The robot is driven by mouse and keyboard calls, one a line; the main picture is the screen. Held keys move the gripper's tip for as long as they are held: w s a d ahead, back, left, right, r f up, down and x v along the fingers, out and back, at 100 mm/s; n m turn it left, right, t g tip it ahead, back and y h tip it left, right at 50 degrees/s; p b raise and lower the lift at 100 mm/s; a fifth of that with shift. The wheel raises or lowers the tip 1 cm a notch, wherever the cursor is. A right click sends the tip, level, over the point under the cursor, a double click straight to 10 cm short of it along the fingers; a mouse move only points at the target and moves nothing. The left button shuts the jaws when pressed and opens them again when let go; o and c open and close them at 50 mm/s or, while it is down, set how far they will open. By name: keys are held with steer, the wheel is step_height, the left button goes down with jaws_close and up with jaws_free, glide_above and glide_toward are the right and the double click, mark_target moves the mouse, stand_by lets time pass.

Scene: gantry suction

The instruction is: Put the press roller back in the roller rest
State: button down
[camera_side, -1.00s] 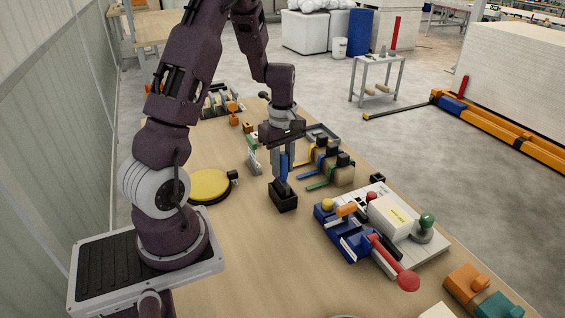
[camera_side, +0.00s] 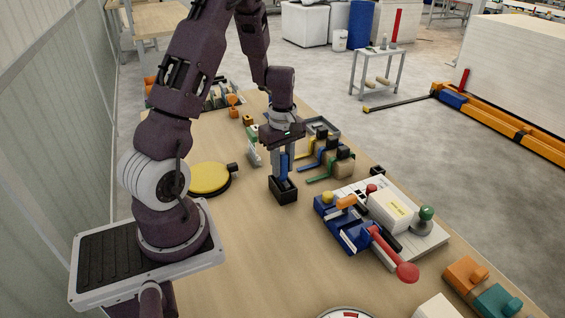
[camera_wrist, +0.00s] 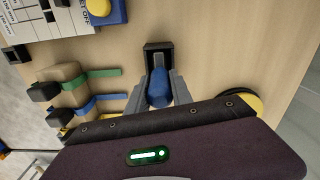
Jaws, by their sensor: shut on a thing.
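The press roller (camera_side: 284,164) shows as a blue handle held upright between the fingers of my gripper (camera_side: 283,177). In the wrist view the rounded blue handle (camera_wrist: 159,88) sits between the two grey fingers of my gripper (camera_wrist: 158,80). The roller rest (camera_side: 284,195) is a small black open-topped box on the table, directly below my gripper. The rest also shows just beyond the fingertips in the wrist view (camera_wrist: 158,46). The roller's lower end is hidden by the fingers and the box wall, so I cannot tell how deep it sits.
Tools with yellow, blue and green strips (camera_side: 328,163) lie to the right of the rest. A blue device with a red-knobbed lever (camera_side: 365,235) stands nearer the front right. A round yellow-topped pad (camera_side: 209,178) lies to the left. The table (camera_side: 240,235) in front is clear.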

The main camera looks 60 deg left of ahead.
mark_target(283, 153)
steer(key=shift+f, duration=0.35)
steer(key=c, duration=1.1)
jaws_free()
steer(key=shift+o, duration=0.2)
step_height(283, 153, up, 7)
steer(key=shift+r, duration=0.1)
steer(key=shift+d, duration=0.1)
steer(key=d+r+m+t, duration=0.2)
steer(key=d+r+m, duration=0.4)
steer(key=d+r, duration=0.35)
steer(key=s+d+r+m+t, duration=0.1)
steer(key=s+d+r+m, duration=0.2)
steer(key=s+d+m, duration=0.2)
steer(key=s+d+r+m+t, duration=0.2)
steer(key=s+d+r+m, duration=0.2)
steer(key=s+d+m, duration=0.2)
steer(key=s+m, duration=0.2)
steer(key=s, duration=0.2)
steer(key=shift+d+m+t, duration=0.3)
steer(key=shift+m, duration=0.1)
